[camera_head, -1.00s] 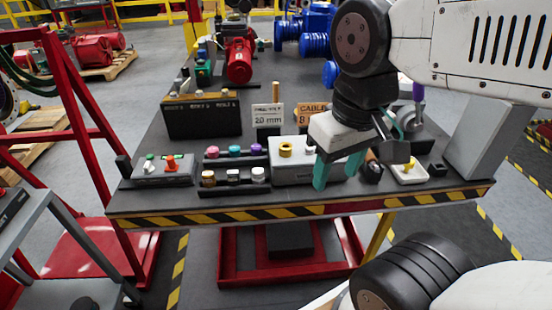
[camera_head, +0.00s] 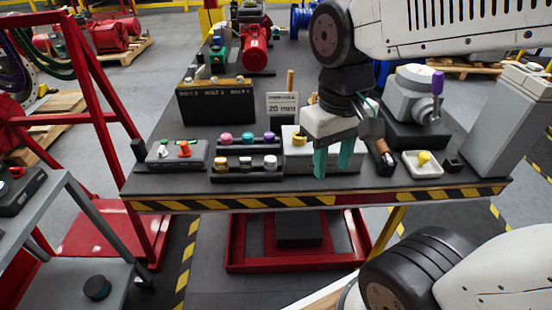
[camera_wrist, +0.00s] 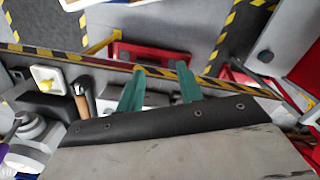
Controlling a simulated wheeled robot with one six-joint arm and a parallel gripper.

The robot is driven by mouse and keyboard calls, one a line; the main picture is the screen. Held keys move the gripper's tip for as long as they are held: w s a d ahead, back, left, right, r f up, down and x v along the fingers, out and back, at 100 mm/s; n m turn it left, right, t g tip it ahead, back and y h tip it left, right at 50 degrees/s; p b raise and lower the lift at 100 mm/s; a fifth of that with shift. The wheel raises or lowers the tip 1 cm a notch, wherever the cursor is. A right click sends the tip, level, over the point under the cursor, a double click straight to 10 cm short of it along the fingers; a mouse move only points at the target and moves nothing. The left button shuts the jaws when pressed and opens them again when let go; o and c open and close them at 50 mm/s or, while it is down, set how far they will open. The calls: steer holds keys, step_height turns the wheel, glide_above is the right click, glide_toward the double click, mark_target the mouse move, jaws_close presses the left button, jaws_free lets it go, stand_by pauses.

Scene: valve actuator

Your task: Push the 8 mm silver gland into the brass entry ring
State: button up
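I cannot tell which is the 8 mm gland. My gripper (camera_head: 333,158) points down in front of the box's right part, right of the ring. Its green fingers are apart, and nothing shows between them; the wrist view shows the gap (camera_wrist: 160,88) too.
A wooden-handled tool (camera_head: 385,160) and a white tray with a yellow piece (camera_head: 423,160) lie right of my gripper. A valve body with a purple-tipped lever (camera_head: 438,82) stands behind them. A switch box (camera_head: 177,154) is at left, a 20 mm sign (camera_head: 283,107) behind the ring.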

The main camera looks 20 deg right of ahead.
steer(key=w+a+f+m, duration=0.2)
steer(key=w+f, duration=0.6)
steer(key=w, duration=0.6)
steer(key=m+t, duration=0.2)
steer(key=m, duration=0.1)
glide_above(270, 159)
steer(key=shift+s+a+f, duration=0.15)
steer(key=shift+s+f, duration=0.15)
steer(key=shift+f, duration=0.45)
steer(key=f, duration=0.7)
steer(key=shift+w+d+f, duration=0.1)
steer(key=shift+w+d, duration=0.15)
steer(key=shift+w, duration=0.15)
steer(key=c, duration=0.6)
